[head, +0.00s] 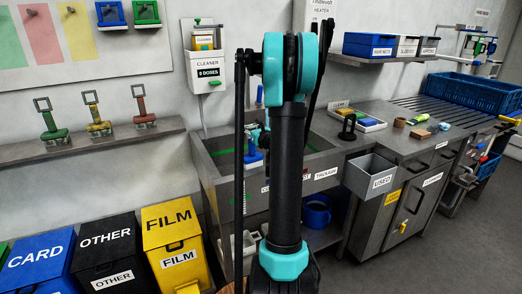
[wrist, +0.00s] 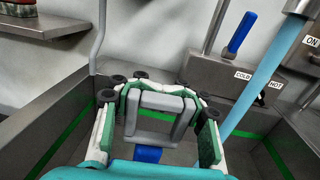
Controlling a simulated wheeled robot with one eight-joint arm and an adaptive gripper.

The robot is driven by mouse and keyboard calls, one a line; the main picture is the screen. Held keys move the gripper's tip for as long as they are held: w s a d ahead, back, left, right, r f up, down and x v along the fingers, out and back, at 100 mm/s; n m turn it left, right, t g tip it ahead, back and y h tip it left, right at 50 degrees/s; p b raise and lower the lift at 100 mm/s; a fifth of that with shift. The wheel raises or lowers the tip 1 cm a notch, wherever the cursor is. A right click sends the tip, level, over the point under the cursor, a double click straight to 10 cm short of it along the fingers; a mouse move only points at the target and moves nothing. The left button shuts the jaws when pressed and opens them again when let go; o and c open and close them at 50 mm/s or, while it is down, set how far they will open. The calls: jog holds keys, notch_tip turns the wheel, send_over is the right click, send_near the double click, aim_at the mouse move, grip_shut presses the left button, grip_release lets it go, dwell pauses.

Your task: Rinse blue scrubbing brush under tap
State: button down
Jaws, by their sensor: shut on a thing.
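In the wrist view my gripper (wrist: 157,94) is shut on the grey loop handle (wrist: 155,102) of the blue scrubbing brush. The brush's blue body (wrist: 148,154) shows below the handle; its bristles are hidden. The brush hangs inside the steel trough. A light blue water stream (wrist: 258,82) runs down from the tap (wrist: 299,6) at the right. It passes to the right of my gripper in the picture, and I see no contact with the brush. In the head view my arm covers most of the gripper, and the blue brush (head: 252,157) shows beside it over the trough.
The trough walls (wrist: 28,118) stand around my gripper. A blue-handled lever (wrist: 240,33) stands on the tap box, above COLD and HOT labels. Green, yellow and red brushes stand on a wall shelf (head: 95,143) at left. A USED bin (head: 370,176) hangs at right.

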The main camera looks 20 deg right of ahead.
jog(key=s+a+r, duration=0.2)
jog(key=a+r, duration=0.2)
jog(key=shift+s+a, duration=0.2)
jog(key=shift+a, duration=0.05)
dwell(0.3)
dwell(0.6)
